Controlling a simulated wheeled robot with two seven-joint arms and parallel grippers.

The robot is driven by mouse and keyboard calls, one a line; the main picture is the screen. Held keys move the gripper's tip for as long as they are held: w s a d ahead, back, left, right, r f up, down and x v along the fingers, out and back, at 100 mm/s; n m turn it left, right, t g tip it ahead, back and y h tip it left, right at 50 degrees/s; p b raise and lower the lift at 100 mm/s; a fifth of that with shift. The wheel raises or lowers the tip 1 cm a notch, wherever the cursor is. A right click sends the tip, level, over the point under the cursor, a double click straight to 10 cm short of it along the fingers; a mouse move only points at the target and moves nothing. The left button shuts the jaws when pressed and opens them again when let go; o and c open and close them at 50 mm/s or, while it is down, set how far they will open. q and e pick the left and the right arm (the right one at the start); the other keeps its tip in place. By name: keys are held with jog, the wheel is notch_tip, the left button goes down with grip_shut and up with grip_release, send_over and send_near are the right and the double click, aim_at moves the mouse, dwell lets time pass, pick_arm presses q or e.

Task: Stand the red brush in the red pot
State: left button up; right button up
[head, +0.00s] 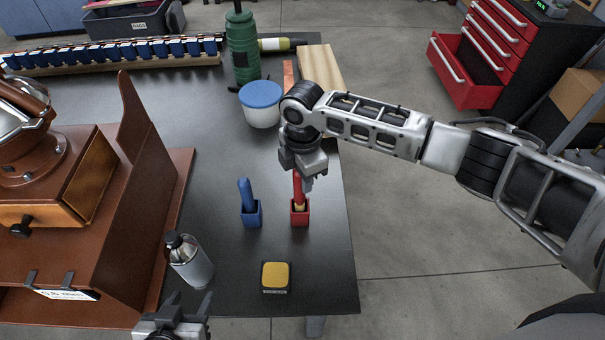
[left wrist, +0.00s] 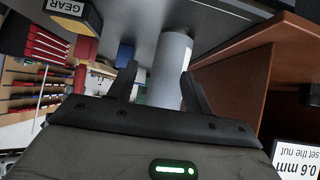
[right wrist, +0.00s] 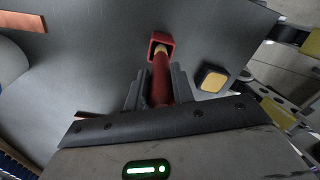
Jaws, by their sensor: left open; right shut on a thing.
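The red pot (head: 299,217) stands on the dark table near its right edge; it also shows in the right wrist view (right wrist: 153,44). My right gripper (head: 304,182) is shut on the red brush (head: 297,187) by its handle, above the pot. The brush (right wrist: 161,82) points down, its tan bristle end at the pot's mouth; how deep it sits is hard to tell. My left gripper (head: 188,303) is open at the table's front edge. The grey canister (left wrist: 171,65) shows between and beyond its fingers, not gripped.
A blue pot (head: 251,216) with a blue brush (head: 246,192) stands left of the red pot. A yellow-topped block (head: 275,277) lies in front. A blue-lidded tub (head: 262,108) and green bottle (head: 242,48) stand behind. The copper roaster (head: 95,190) fills the left.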

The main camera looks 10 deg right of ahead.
pick_arm(q)
jog(key=shift+d+f+b, duration=0.15)
jog(key=shift+f+b, duration=0.45)
jog(key=shift+f, duration=0.55)
pick_arm(e)
jog(key=shift+f, duration=1.75)
jog(key=o, duration=1.1)
pick_arm(q)
jog(key=shift+w+d+r, duration=0.15)
jog(key=shift+d+r, duration=0.05)
jog(key=shift+r, duration=0.4)
jog(key=shift+w+d+r, duration=0.1)
jog(key=shift+d+r, duration=0.05)
jog(key=shift+r, duration=0.45)
jog(key=shift+s+a+r, duration=0.1)
jog(key=shift+a, duration=0.1)
pick_arm(e)
notch_tip(320, 180, up, 16)
jog(key=shift+r, duration=0.2)
